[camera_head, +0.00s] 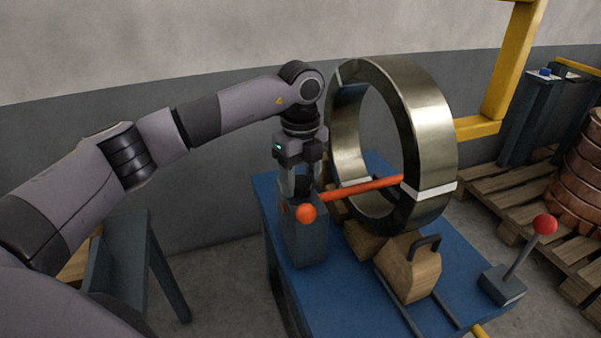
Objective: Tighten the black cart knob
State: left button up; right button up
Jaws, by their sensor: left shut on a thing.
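My left gripper (302,182) points straight down over a dark grey block (306,240) on the blue cart top (355,312). Its fingers are shut on the black knob (302,184) on top of this block; the fingers hide much of the knob. An orange rod (360,188) with a round orange end (306,212) runs from just in front of the block across the large metal coil ring (433,135). The ring stands upright on the cart. My right gripper is not in view.
A wooden block with a black handle (408,268) sits in front of the ring. A red-knobbed lever (545,224) stands at the cart's right edge. Copper coils (580,165) rest on a pallet at right. A yellow frame (512,70) rises behind the ring.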

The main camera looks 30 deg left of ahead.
pick_arm(q)
jog(key=shift+r+m, duration=0.2)
jog(key=shift+m, duration=0.3)
jog(key=m+p, duration=0.2)
jog(key=shift+m, duration=0.3)
jog(key=m+p, duration=0.1)
jog(key=m, duration=0.1)
jog(key=shift+m, duration=0.4)
jog(key=shift+m+p, duration=0.55)
jog(key=shift+m, duration=0.35)
jog(key=m, duration=0.2)
jog(key=shift+f+m+p, duration=0.1)
jog(key=shift+m+p, duration=0.2)
jog(key=shift+p, duration=0.1)
jog(key=shift+m, duration=0.5)
jog(key=m+p, duration=0.1)
jog(key=m, duration=0.9)
jog(key=shift+m, duration=0.4)
jog(key=m, duration=1.1)
jog(key=shift+m, duration=0.3)
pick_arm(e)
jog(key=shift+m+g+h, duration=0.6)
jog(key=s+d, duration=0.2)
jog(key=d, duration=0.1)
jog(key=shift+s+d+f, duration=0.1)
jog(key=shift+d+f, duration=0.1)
pick_arm(q)
jog(key=o, duration=1)
